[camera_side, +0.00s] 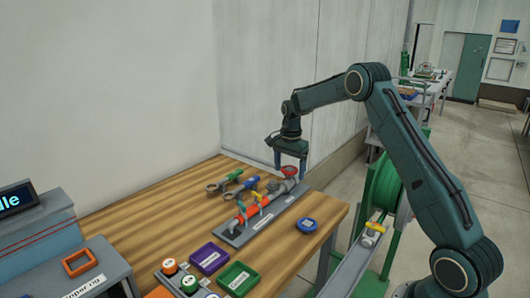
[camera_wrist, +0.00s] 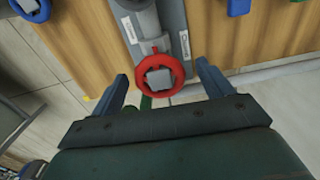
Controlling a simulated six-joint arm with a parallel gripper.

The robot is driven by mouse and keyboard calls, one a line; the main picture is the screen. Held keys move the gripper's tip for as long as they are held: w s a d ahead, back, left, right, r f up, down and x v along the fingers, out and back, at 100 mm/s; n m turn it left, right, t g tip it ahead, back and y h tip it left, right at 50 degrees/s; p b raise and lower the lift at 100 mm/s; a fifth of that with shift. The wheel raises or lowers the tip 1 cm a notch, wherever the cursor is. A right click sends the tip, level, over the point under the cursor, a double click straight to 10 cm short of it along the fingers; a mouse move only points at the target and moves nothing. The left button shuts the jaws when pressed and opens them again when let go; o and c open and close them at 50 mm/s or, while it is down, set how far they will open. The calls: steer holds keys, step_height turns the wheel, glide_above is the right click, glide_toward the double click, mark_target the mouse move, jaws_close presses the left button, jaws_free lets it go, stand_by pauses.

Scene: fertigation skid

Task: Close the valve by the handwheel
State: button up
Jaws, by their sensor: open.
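A red handwheel (camera_wrist: 160,75) with a grey square hub sits at the end of a valve on a grey base plate (camera_wrist: 178,30). In the side view the red handwheel (camera_side: 289,171) is at the far right end of the red pipe assembly (camera_side: 258,206) on the wooden table. My gripper (camera_side: 290,172) is open and points down at the handwheel. In the wrist view the fingers of my gripper (camera_wrist: 163,82) are on either side of the wheel, with a gap to each side. I cannot tell whether the fingertips are at the wheel's height.
Purple (camera_side: 209,258) and green (camera_side: 238,279) trays stand at the front. The table (camera_side: 150,222) is clear on the left.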

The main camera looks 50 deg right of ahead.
steer(key=c, duration=1.1)
steer(key=shift+o, duration=0.2)
